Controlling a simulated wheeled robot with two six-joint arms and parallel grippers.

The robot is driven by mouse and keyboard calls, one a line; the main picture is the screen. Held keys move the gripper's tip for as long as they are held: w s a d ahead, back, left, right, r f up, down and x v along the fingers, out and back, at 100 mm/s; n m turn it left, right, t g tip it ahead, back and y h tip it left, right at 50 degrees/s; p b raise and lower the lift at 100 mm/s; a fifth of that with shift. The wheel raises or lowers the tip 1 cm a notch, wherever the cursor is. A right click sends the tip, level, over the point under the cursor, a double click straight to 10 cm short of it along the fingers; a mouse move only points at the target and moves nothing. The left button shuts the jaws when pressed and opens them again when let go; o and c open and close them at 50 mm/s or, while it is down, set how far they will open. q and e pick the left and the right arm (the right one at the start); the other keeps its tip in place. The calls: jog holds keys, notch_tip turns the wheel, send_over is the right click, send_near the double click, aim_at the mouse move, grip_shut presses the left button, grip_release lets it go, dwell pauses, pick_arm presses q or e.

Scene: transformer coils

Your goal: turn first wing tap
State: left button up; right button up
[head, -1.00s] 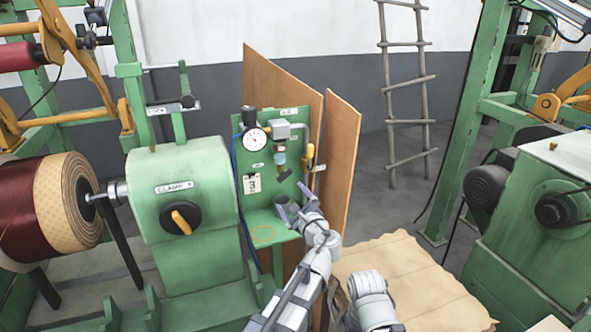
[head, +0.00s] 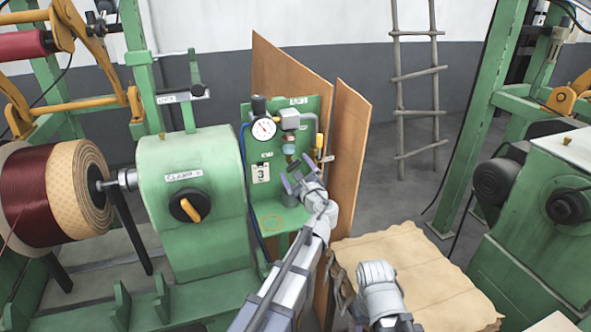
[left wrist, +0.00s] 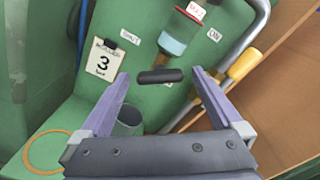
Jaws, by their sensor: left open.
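A green panel (head: 302,108) carries the pipework and a round gauge (head: 264,129). In the left wrist view a dark wing handle (left wrist: 160,76) sits below a clear and teal bowl (left wrist: 172,45), crosswise between my fingertips. My left gripper (head: 293,178) is open in front of the panel's lower half, and its two purple-grey fingers (left wrist: 160,92) stand either side of the handle without closing on it. In the head view the gripper hides the handle. A yellow-handled tap (left wrist: 245,65) on a bent pipe is right of the fingers. I do not see my right gripper.
A tag marked 3 (left wrist: 103,60) hangs left of the fingers. A grey cup (left wrist: 129,120) is behind the left finger. Brown boards (head: 347,150) stand right of the panel. A green clamp machine (head: 190,160) is at left, and brown sheets (head: 420,265) lie at lower right.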

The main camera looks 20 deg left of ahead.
pick_arm(q)
jog(key=shift+w+a, duration=0.1)
jog(key=c, duration=1.3)
jog(key=n, duration=0.5)
jog(key=shift+n, duration=2.9)
jog(key=o, duration=1.3)
